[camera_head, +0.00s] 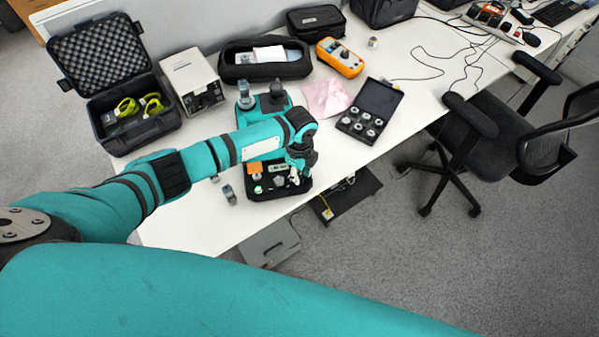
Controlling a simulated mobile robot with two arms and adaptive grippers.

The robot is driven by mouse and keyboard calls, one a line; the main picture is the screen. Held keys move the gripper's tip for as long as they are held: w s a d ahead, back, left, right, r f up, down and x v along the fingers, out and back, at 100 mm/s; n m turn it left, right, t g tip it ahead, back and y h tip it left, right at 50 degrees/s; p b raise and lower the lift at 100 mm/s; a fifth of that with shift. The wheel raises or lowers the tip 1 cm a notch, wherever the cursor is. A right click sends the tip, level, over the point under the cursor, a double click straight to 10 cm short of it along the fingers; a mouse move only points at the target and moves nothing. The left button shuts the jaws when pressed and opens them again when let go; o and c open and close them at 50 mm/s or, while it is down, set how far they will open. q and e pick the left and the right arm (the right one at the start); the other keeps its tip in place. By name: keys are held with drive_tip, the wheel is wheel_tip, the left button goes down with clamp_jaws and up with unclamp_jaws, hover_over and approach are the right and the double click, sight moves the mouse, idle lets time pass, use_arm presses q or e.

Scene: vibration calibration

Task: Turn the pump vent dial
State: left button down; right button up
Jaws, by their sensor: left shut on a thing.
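A teal and black pump unit (268,101) stands on the white table, with a clear cylinder and a black knob at its back. Its black front part (262,195) carries an orange block (255,168) and small pale fittings. My left arm comes in from the left and crosses over the unit's middle, hiding part of it. My left gripper (295,172) points down at the right of the black front part. It is shut on a small part there, which I take to be the vent dial; the fingers and wrist mostly cover it. My right gripper is not in view.
On the table (190,212) are an open black case (110,80), a beige box (192,75), a soft case (262,75), an orange meter (339,57), a pink cloth (325,98) and a weight set (370,110). A chair (490,140) stands at right.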

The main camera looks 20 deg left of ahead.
sight(300, 175)
use_arm(q)
drive_tip(key=shift+r+m, duration=0.1)
drive_tip(key=shift+m, duration=0.2)
drive_tip(key=c, duration=1.1)
unclamp_jaws()
wheel_tip(300, 175, up, 12)
